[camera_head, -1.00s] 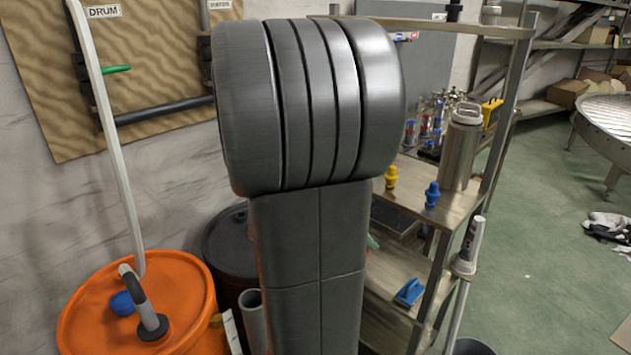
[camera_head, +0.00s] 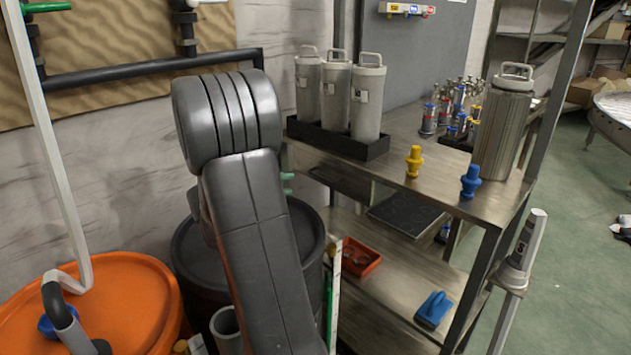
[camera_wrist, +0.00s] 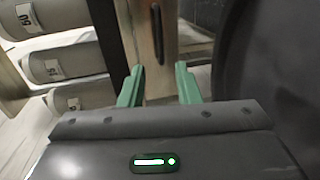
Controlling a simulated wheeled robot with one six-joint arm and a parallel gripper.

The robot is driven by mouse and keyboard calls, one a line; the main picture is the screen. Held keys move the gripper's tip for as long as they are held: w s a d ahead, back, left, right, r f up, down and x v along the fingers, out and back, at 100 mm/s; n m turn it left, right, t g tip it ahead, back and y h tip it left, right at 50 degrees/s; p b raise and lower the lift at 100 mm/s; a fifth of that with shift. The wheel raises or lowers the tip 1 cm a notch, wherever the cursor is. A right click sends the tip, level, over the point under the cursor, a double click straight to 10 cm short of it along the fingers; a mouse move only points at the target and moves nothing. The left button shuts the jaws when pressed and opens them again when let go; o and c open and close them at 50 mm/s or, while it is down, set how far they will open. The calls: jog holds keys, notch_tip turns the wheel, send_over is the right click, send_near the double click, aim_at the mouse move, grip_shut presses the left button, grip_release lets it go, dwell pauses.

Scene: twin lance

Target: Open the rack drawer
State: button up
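The metal rack (camera_head: 440,170) stands right of my arm in the head view. In the wrist view a pale panel with a dark elongated handle or slot (camera_wrist: 157,35), seemingly the drawer front, lies ahead of my gripper (camera_wrist: 158,88). Its two green fingers are apart, with the panel seen between them and the dark handle beyond their tips. I see no contact. In the head view my arm hides most of the gripper; a bit of green finger (camera_head: 287,182) shows beside the rack's left end, below the top shelf. How far the drawer is open cannot be told.
Grey canisters (camera_head: 367,100) stand in a black tray on the top shelf, near yellow (camera_head: 414,160) and blue (camera_head: 470,181) plugs. A dark drum (camera_head: 190,262) and orange drum (camera_head: 130,300) stand close to my arm. Open floor (camera_head: 580,220) lies to the right.

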aim_at(319, 178)
jog(key=b+x, duration=0.1)
jog(key=x, duration=1.1)
jog(key=shift+s, duration=0.1)
grip_shut()
